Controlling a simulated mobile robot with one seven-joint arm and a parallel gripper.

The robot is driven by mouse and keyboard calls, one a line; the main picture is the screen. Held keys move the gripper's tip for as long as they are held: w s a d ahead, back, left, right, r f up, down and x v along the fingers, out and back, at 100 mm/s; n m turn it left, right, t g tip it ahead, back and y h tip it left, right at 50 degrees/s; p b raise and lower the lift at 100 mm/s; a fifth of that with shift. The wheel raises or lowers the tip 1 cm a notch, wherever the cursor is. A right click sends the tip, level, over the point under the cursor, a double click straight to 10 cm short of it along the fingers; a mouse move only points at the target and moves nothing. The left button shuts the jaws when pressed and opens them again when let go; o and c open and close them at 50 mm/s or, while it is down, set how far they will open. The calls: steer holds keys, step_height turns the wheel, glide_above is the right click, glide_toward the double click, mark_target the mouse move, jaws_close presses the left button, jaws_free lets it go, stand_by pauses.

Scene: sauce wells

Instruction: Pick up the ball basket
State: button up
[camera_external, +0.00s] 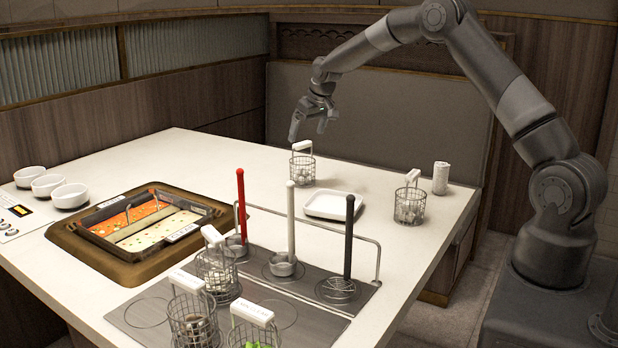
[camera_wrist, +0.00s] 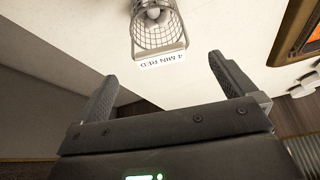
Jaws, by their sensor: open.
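A wire basket (camera_external: 303,170) with a white handle block stands upright on the table below my gripper. In the wrist view the basket (camera_wrist: 158,30) holds pale round balls, and its white label reads "4 MIN RED" upside down. My gripper (camera_external: 309,127) is open and empty, above the basket and apart from it. In the wrist view the label lies between and just beyond the fingertips of my gripper (camera_wrist: 162,72). A second wire basket (camera_external: 409,205) with pale round contents stands farther right. I cannot tell for sure which of the two is the ball basket.
A white square dish (camera_external: 332,205) lies between the two baskets. A white cup (camera_external: 440,178) stands at the right. Several more baskets stand in front, near upright red, white and black handled utensils. A sauce pot (camera_external: 62,238) and white bowls (camera_external: 69,195) are at left.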

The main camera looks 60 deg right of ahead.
mark_target(301, 159)
steer(key=x, duration=0.8)
steer(key=shift+w+f, duration=0.1)
steer(key=shift+f, duration=0.3)
steer(key=c, duration=1.6)
steer(key=shift+r, duration=0.1)
